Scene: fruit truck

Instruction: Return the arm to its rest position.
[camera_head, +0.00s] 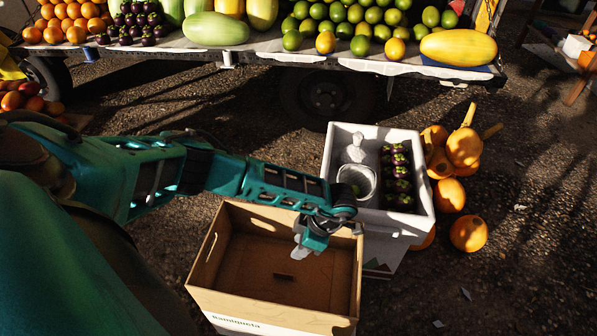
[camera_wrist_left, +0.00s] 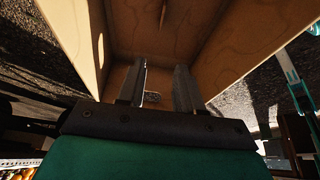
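My left arm, teal and dark, reaches in from the left in the head view. Its gripper (camera_head: 303,252) hangs over the right part of an open cardboard box (camera_head: 213,285). In the left wrist view the two fingers of this gripper (camera_wrist_left: 159,68) stand apart with nothing held between them. The brown inside of the box (camera_wrist_left: 215,35) shows beyond them. The box looks empty except for a small dark mark on its floor. My right gripper does not show in the head view.
The fruit truck's loaded bed (camera_head: 262,53) is behind. Open ground lies at the lower right.

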